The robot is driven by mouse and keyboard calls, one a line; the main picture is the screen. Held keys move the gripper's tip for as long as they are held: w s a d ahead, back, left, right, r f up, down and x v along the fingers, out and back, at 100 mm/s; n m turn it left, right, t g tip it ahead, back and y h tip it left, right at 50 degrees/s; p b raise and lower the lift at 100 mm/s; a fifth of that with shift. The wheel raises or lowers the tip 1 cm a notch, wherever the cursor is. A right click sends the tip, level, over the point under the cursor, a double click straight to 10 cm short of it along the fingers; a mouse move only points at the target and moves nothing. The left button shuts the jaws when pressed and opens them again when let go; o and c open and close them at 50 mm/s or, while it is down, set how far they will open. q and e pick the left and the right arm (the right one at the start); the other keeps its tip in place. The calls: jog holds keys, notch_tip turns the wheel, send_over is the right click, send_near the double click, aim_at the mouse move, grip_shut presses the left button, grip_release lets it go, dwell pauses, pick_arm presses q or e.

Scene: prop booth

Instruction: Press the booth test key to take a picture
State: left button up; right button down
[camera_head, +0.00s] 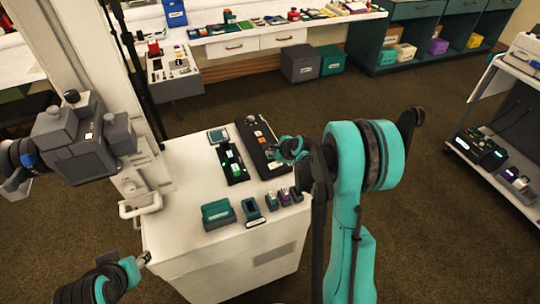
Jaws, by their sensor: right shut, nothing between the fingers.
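A black panel with an orange key (260,134) lies at the back right of the white cabinet top. A second black panel with green and white keys (232,164) lies to its left. I cannot tell which key is the test key. A grey boxy camera (75,140) is mounted at the left by the white column. My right gripper (278,156) is shut and empty, over or beside the right edge of the orange-key panel; contact cannot be made out. My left gripper (143,259) is low at the left, by the cabinet's front left edge; its fingers are too small to read.
A green block (217,213), a small dark holder (252,209) and several small items stand along the front of the cabinet top (185,180). A white handle (140,206) sticks out at its left. A cart (500,150) stands far right; a long bench (250,45) is behind.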

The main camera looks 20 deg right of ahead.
jog(key=shift+r, duration=0.1)
dwell(0.3)
jog(key=shift+r+p, duration=0.55)
jog(key=shift+r, duration=0.1)
jog(key=shift+r, duration=0.15)
notch_tip(320, 180, up, 5)
jog(key=p, duration=0.3)
jog(key=shift+p, duration=0.35)
dwell(0.3)
